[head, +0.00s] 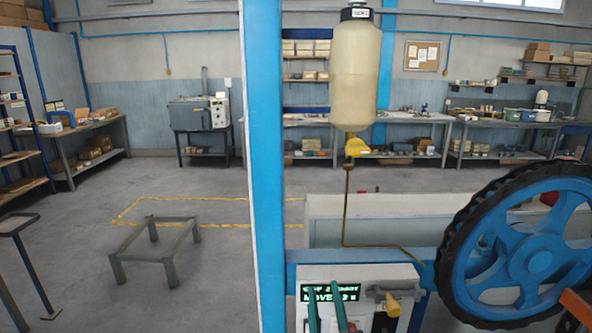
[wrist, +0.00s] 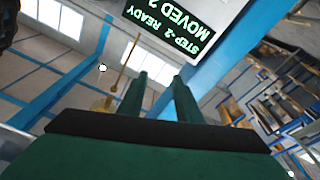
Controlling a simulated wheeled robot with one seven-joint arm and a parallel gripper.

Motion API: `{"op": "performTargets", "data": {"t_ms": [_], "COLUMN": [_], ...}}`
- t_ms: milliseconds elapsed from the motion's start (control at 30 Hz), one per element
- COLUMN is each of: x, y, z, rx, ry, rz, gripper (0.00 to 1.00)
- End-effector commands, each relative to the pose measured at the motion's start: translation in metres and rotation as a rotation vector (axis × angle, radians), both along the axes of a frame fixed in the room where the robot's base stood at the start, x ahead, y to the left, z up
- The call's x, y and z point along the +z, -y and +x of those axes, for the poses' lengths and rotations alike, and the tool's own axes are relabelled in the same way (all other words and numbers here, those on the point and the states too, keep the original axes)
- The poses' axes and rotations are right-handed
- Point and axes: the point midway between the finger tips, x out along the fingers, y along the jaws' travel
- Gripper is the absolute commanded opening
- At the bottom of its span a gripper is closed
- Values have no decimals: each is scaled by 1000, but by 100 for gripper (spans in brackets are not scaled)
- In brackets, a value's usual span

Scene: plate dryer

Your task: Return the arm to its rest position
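My gripper (head: 323,289) is at the bottom of the head view, in front of a white control box (head: 375,276). Its two green fingers point up and partly cover the box's lit display (head: 345,293). In the wrist view the fingers (wrist: 160,76) stand apart with a gap between them, and nothing is held. The display shows there upside down (wrist: 190,30), above the fingertips, and reads "STEP-2 READY" and "MOVED 2". I cannot tell whether a fingertip touches the box. Most of my arm is out of view.
A blue post (head: 264,150) rises left of the box. A large blue wheel with a black rim (head: 540,258) stands at the right. A yellowish tank (head: 355,75) with a yellow valve (head: 356,147) hangs above. A low metal frame (head: 158,250) stands on open floor at left.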

Motion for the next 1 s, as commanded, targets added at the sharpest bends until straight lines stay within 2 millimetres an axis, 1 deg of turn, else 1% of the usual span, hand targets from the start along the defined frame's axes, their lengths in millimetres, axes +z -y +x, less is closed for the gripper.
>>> {"op": "performTargets", "data": {"t_ms": [33, 100, 267, 367, 500, 667, 800, 967, 1000], "x": [-19, -40, -87, -116, -153, -190, -218, -244, -250], "y": [-5, -9, -19, -25, -34, -43, -50, -56, -57], "z": [-7, -16, -41, -61, -91, -132, -171, -218, -231], "rx": [-2, -10, -30, -44, -63, -83, -97, -107, -109], "ry": [-16, -29, -62, -84, -117, -159, -194, -238, -248], "rz": [38, 84, 179, 230, 290, 341, 374, 396, 399], "gripper": [31, 31, 31, 31, 31, 31, 31, 31, 31]}}
